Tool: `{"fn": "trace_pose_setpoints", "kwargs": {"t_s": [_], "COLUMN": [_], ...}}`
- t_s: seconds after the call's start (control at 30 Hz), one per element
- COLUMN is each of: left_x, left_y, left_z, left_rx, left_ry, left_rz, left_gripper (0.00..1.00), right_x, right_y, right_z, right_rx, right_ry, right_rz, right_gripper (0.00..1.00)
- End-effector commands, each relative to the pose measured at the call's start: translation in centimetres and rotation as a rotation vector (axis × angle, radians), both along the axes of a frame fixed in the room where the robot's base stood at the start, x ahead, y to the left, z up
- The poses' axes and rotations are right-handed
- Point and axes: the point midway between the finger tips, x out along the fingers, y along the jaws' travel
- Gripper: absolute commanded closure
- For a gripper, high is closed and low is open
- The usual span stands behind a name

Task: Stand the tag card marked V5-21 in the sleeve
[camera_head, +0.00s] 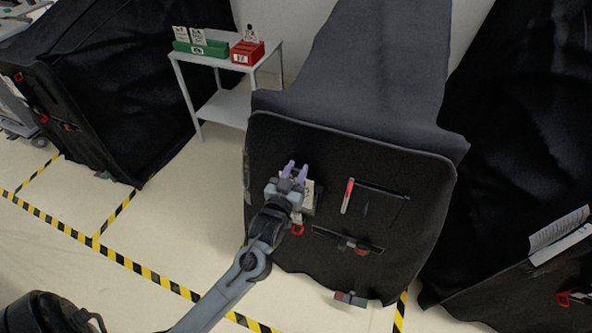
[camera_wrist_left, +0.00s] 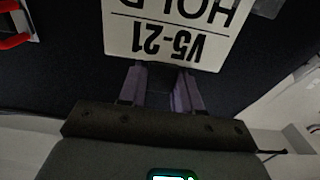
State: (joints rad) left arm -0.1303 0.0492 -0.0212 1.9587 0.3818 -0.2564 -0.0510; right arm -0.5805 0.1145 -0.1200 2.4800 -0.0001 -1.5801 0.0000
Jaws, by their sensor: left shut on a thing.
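My left gripper (camera_head: 294,168) is in front of the dark upright face of the middle cart, its purple fingers pointing up and away. It is shut on the white tag card (camera_wrist_left: 172,35), which reads "HOLD" and "V5-21" upside down in the left wrist view. The card's edge meets the fingers (camera_wrist_left: 160,85) there. In the head view only a pale part of the card (camera_head: 308,190) shows beside the gripper, partly hidden by it. A dark pocket (camera_head: 378,205), apparently the sleeve, is on the cart face to the right; I cannot tell its opening clearly. My right gripper is out of view.
A red-and-white strip (camera_head: 347,195) is beside the pocket. A slot with small items (camera_head: 350,243) is below it, and a red hook (camera_head: 297,230) hangs near my wrist. A grey side table (camera_head: 223,105) holds a green box (camera_head: 203,48) and red box (camera_head: 247,53).

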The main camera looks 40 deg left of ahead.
Motion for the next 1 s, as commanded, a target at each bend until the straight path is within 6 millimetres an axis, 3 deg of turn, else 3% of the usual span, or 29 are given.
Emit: {"fn": "trace_pose_setpoints", "kwargs": {"t_s": [0.3,0.33,0.53,0.83,1.0], "left_x": [0.0,0.0,0.0,-0.1,-1.3], "left_y": [0.0,0.0,0.0,0.0,-0.5], "left_z": [-0.1,-0.1,-0.1,-0.1,-0.2], "left_rx": [0.000,0.000,0.000,0.000,0.000], "left_ry": [-0.001,-0.001,-0.001,0.000,0.001], "left_rz": [0.000,0.000,0.000,0.000,0.000], "left_gripper": [1.00,0.66,0.37,0.37,0.37], "right_x": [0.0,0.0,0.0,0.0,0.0], "right_y": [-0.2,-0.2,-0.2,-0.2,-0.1], "right_z": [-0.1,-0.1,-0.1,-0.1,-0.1], "right_rx": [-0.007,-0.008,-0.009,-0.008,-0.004], "right_ry": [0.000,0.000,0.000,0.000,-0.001], "right_rz": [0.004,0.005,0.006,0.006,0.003], "right_gripper": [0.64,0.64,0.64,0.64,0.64]}}
